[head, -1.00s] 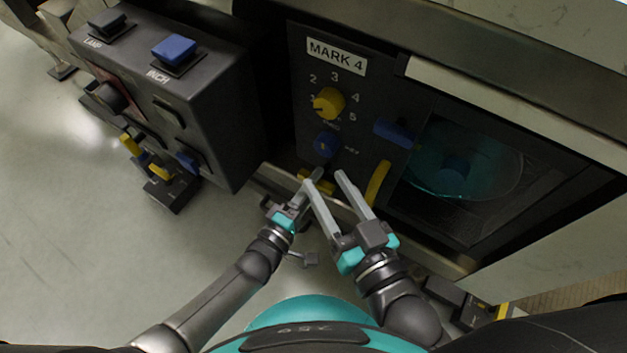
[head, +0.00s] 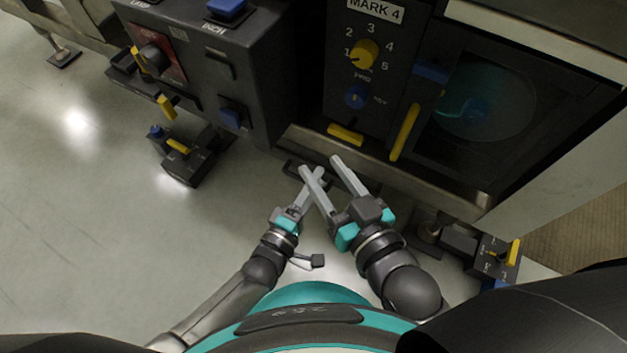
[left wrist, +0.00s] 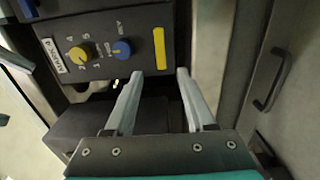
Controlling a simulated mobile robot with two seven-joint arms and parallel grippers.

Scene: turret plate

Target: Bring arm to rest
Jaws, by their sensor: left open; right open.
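My left gripper (head: 312,182) is low in the middle of the head view, in front of the machine. Its fingers are partly hidden behind a finger of my right gripper (head: 320,164), which is beside it with its two fingers spread and empty. In the left wrist view, my left gripper (left wrist: 160,74) shows two spread fingers with nothing between them. Both arms are bent in close to my body. In the head view the fingertips appear just below the machine's lower ledge (head: 390,180); I cannot tell the exact gap.
The MARK 4 panel (head: 385,88) has a yellow knob (head: 364,54), a blue knob (head: 355,97) and a yellow bar handle (head: 404,132) by the window (head: 485,100). A control box (head: 205,70) and a pedal unit (head: 183,155) stand left. Another pedal unit (head: 485,252) is at lower right.

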